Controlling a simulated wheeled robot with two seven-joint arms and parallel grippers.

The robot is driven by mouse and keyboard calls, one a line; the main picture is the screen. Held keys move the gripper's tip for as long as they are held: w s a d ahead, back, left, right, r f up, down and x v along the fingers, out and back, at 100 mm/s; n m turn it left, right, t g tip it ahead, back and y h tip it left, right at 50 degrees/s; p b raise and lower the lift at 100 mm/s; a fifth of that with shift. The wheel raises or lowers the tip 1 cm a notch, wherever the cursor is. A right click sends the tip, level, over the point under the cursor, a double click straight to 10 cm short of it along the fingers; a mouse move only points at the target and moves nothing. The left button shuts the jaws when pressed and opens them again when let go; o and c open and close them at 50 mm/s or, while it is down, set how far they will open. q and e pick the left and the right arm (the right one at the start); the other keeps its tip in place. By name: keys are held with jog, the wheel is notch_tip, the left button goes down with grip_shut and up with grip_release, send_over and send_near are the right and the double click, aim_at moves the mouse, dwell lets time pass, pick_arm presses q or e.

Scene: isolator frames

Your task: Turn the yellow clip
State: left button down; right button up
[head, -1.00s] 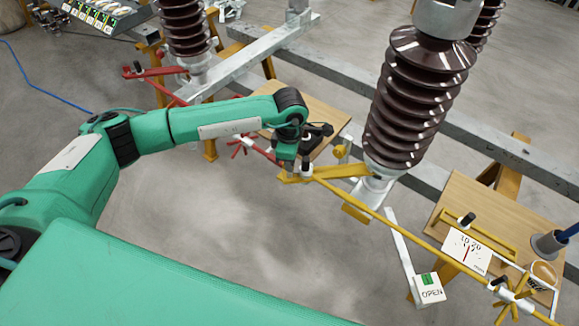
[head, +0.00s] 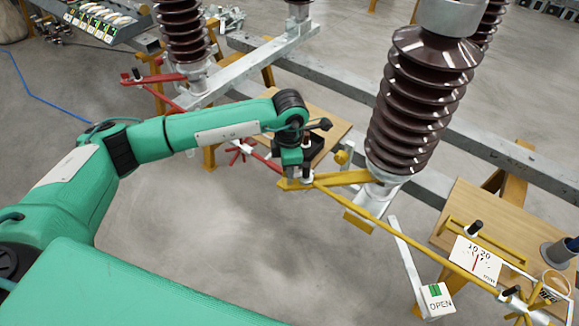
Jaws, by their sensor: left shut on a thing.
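The yellow clip (head: 342,179) sits at the foot of the large brown ribbed insulator (head: 415,105), at the upper left end of a long yellow rod (head: 385,229). My left gripper (head: 305,173) points down at the clip's left end and is shut there on the clip's small upright knob. The fingers and wrist hide most of the knob, so the exact grip is hard to see. My right gripper is not in view.
A red clip (head: 155,78) with its own rod stands by another insulator at upper left. Grey steel beams (head: 480,147) run behind. A white-green OPEN sign (head: 436,299) stands below the rod.

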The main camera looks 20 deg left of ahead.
pick_arm(q)
jog(key=c, duration=1.6)
grip_release()
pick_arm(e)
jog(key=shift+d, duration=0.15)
pick_arm(q)
jog(key=shift+o, duration=0.2)
jog(key=shift+r, duration=0.1)
notch_tip(320, 180, up, 8)
jog(key=shift+f+b, duration=0.2)
jog(key=shift+b, duration=0.85)
notch_tip(320, 180, up, 6)
jog(key=shift+b, duration=0.45)
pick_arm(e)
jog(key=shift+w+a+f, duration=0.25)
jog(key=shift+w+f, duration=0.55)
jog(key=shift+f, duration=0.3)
